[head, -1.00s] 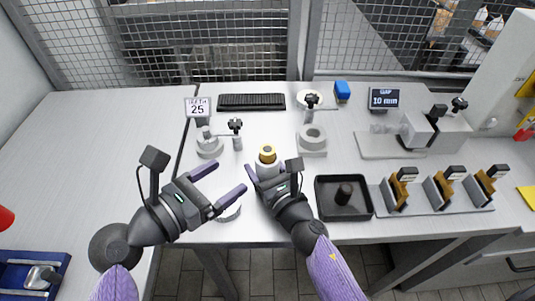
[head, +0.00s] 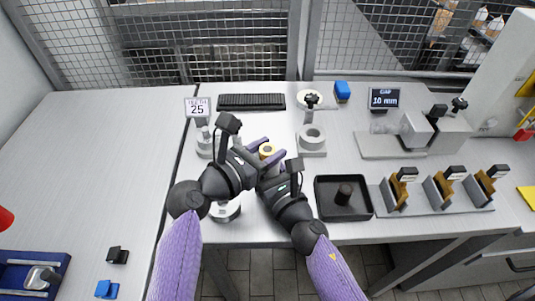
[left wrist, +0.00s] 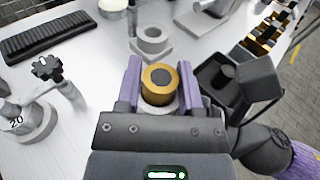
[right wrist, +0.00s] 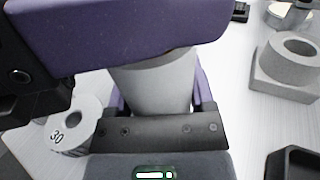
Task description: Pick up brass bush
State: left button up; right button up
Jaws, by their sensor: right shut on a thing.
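The brass bush (head: 268,149) is a short golden ring with a dark centre, sitting upright on top of a grey cylinder. In the left wrist view the bush (left wrist: 158,80) stands between the two purple fingers of my left gripper (left wrist: 160,72). These fingers are open, with a narrow gap seeming to show beside the bush. My right gripper (right wrist: 157,90) is shut on the grey cylinder (right wrist: 155,82) below the bush. A purple finger of my left gripper crosses the top of the right wrist view and hides the bush there.
A grey ring fixture (head: 312,138) stands just right of the grippers. A black tray (head: 327,207) lies to the right with a dark peg in it. A round part marked 30 (right wrist: 70,128) is beside the right gripper. The left table is mostly clear.

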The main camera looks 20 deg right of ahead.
aim_at(268, 149)
pick_arm(q)
grip_shut()
notch_tip(268, 149, up, 10)
jog(key=shift+r, duration=0.1)
pick_arm(e)
jog(key=o, duration=1.3)
jog(key=shift+c, duration=0.2)
jog(key=s, duration=0.4)
jog(key=s+d, duration=0.1)
jog(key=s, duration=0.3)
jog(key=s+d, duration=0.1)
jog(key=s, duration=0.3)
jog(key=shift+d, duration=0.15)
